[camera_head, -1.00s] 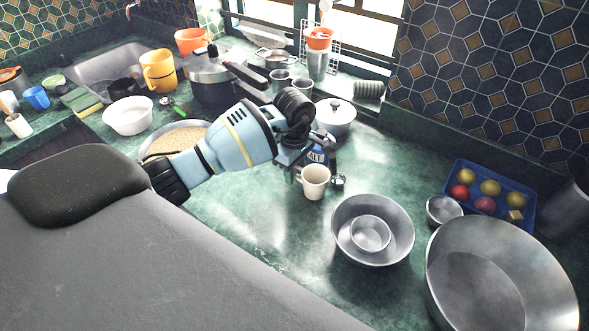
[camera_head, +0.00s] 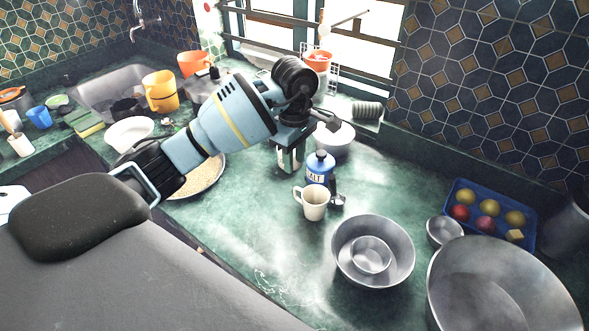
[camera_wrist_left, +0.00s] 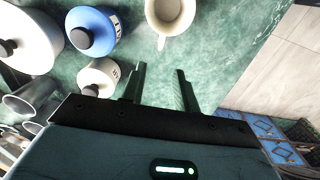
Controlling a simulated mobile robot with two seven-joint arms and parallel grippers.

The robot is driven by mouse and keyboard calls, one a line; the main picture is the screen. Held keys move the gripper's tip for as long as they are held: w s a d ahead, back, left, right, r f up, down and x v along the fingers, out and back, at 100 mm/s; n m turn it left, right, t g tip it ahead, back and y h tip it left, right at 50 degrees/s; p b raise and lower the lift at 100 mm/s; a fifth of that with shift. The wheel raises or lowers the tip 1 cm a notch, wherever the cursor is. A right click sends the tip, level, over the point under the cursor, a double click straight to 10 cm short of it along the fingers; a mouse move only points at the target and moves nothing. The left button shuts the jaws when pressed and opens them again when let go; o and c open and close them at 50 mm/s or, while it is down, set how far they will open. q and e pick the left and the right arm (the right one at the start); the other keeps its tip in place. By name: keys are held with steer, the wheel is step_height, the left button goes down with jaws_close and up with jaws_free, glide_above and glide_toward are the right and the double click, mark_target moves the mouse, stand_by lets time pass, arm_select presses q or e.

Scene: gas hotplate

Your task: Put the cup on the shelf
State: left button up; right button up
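The cream cup (camera_head: 314,204) stands upright on the green counter in the head view, its handle toward the left. It also shows at the top edge of the left wrist view (camera_wrist_left: 172,14), partly cut off. My left gripper (camera_head: 290,165) is above the counter, behind and left of the cup, apart from it. In the left wrist view its two fingers (camera_wrist_left: 160,75) are spread with nothing held between them. My right gripper is not in view. I cannot make out which surface is the shelf.
A blue-topped salt jar (camera_head: 319,170) stands just behind the cup, with a lidded white pot (camera_head: 334,138) farther back. A metal bowl (camera_head: 345,264) holding a smaller bowl is to the right front. A large metal basin (camera_head: 446,292) is farther right.

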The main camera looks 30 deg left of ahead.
arm_select(q)
steer(key=shift+r, duration=0.4)
steer(key=shift+o, duration=0.5)
